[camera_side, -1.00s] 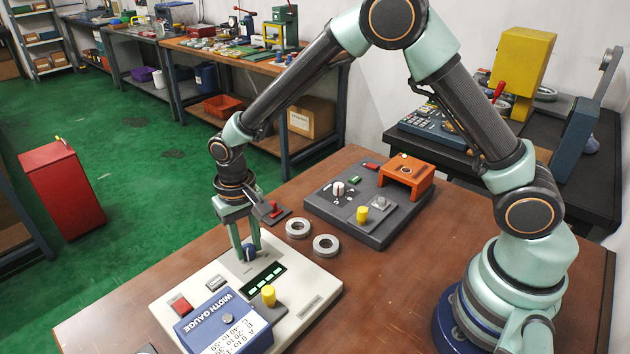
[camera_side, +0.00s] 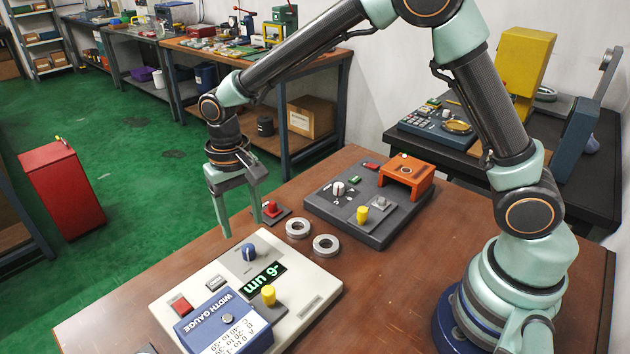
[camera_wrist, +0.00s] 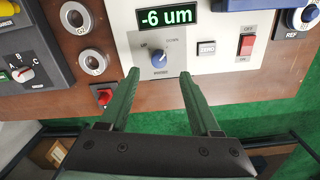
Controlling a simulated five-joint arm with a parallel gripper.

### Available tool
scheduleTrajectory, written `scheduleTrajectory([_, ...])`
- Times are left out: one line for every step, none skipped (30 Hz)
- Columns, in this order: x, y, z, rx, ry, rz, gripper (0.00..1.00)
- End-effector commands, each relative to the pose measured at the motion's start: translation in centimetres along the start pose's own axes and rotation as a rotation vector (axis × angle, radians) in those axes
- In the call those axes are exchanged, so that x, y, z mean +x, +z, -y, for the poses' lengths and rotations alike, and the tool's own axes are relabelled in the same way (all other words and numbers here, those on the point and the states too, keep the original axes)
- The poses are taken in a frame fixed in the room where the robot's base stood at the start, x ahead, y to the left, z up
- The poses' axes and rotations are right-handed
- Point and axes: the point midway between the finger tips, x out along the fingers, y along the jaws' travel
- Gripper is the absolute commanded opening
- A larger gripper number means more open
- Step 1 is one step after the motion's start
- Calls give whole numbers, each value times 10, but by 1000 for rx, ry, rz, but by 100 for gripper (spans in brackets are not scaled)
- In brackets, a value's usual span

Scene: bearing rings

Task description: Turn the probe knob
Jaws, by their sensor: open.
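The probe knob (camera_side: 249,251) is a blue knob with a white pointer line on the cream width gauge panel (camera_side: 318,275). In the wrist view the knob (camera_wrist: 159,58) has "UP" and "DOWN" marks, and its pointer slants toward the "DOWN" side. The display (camera_side: 262,281) is lit green; in the wrist view the display (camera_wrist: 166,17) reads "-6 um". My gripper (camera_side: 241,230) is open and empty, above and behind the knob, apart from it. In the wrist view the knob lies beyond and between the open fingertips (camera_wrist: 158,75).
Two metal rings (camera_side: 298,228) (camera_side: 326,245) lie on the brown table (camera_side: 400,290). A red switch (camera_side: 271,208) stands near my fingers. A dark panel (camera_side: 360,237) with an orange bridge (camera_side: 407,176) is at the back. A blue gauge box (camera_side: 225,325) is on the cream panel.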

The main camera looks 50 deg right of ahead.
Motion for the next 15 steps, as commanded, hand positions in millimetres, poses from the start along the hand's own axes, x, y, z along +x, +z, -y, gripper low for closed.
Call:
scheduleTrajectory([-12,-1,1,0,-3,-4,64])
scheduleTrajectory([-17,-1,1,0,-3,-5,64])
scheduleTrajectory([-24,-1,1,-1,-2,-4,64])
scheduleTrajectory([-29,0,1,-1,-2,-3,64])
scheduleTrajectory([-33,0,1,-1,-2,-3,64])
scheduleTrajectory([-38,0,1,-1,-2,-3,64])
scheduleTrajectory([-42,0,1,-1,-1,-2,64])
scheduleTrajectory([-44,0,1,-1,-1,-2,64])
scheduleTrajectory([-48,0,1,-1,-1,-1,64])
scheduleTrajectory([-50,0,1,-1,0,-1,64])
scheduleTrajectory([-51,0,1,-1,0,0,64])
scheduleTrajectory([-53,0,1,-1,0,0,64])
scheduleTrajectory([-53,0,1,-1,0,0,64])
scheduleTrajectory([-54,0,1,-1,0,0,64])
scheduleTrajectory([-54,0,0,-1,0,0,64])
